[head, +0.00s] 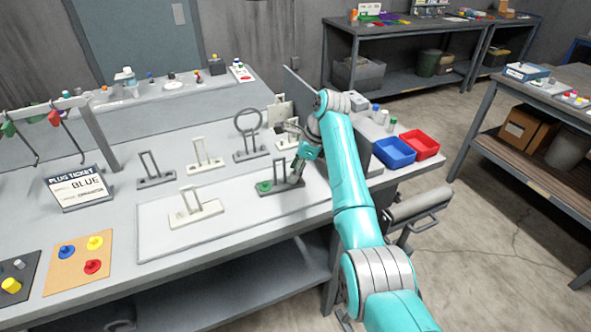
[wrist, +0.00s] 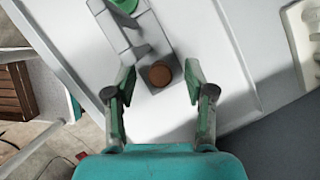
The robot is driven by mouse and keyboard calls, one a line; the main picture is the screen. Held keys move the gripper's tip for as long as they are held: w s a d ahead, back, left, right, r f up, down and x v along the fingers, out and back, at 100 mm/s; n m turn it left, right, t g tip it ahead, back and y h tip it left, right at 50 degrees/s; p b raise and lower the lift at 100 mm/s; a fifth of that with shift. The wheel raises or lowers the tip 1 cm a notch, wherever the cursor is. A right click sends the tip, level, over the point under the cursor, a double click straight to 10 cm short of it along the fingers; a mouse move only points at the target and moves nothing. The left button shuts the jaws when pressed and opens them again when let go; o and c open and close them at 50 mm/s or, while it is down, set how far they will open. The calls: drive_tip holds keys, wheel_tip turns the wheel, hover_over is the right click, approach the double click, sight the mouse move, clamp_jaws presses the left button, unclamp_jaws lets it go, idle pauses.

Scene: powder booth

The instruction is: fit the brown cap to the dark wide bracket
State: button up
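A dark grey bracket (head: 278,190) with an upright frame stands on the pale board, a green cap (head: 263,186) at its left end. My gripper (head: 297,174) is low over its right end. In the wrist view, the brown cap (wrist: 160,75) is at the near end of the bracket's grey base (wrist: 128,35). My gripper's fingers (wrist: 160,88) stand open on both sides of the brown cap, with gaps visible. I cannot tell whether the cap is fully seated. The brown cap is not clear in the head view.
Other brackets stand close by: a pale one (head: 195,211) at left and a dark ring bracket (head: 250,154) behind. Blue (head: 394,153) and red (head: 420,144) bins are at right. The board's front left is clear.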

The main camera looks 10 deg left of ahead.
drive_tip(key=v, duration=1.2)
idle(0.6)
